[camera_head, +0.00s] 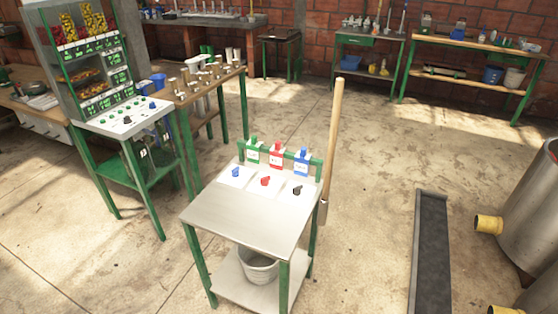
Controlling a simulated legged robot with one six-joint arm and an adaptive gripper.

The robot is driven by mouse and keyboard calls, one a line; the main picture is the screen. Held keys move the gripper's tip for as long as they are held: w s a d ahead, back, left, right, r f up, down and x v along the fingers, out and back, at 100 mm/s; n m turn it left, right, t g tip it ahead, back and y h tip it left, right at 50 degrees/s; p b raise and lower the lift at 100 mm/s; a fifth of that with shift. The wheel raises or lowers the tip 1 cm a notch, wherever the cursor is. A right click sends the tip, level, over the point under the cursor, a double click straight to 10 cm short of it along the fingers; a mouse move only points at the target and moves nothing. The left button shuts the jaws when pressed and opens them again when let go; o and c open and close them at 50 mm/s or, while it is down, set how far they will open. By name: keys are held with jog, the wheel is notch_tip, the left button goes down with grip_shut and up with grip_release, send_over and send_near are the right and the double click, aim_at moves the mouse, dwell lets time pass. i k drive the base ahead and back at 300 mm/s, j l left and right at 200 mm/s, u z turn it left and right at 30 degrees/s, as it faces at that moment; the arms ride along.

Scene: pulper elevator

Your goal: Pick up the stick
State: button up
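A long, light wooden stick (334,140) stands nearly upright at the right side of a small metal-topped table (245,218) with green legs. Its lower end meets a greyish metal piece (323,211) near the table's right edge. I cannot tell whether that piece is a holder or part of the stick. My gripper is not in the picture, so its place and state do not show.
The table carries coloured knobs and green, red and blue tags (277,156); a bucket (258,264) sits on its lower shelf. A dark conveyor (431,255) and metal tanks (535,215) stand right. A display panel (88,55) stands left. Floor behind the table is clear.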

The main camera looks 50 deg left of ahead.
aim_at(339, 83)
jog(key=u, duration=1.6)
jog(key=i+j+z, duration=0.35)
jog(key=i+j, duration=0.2)
jog(key=j, duration=0.15)
jog(key=i+j+z, duration=0.35)
jog(key=j, duration=0.45)
jog(key=i, duration=0.1)
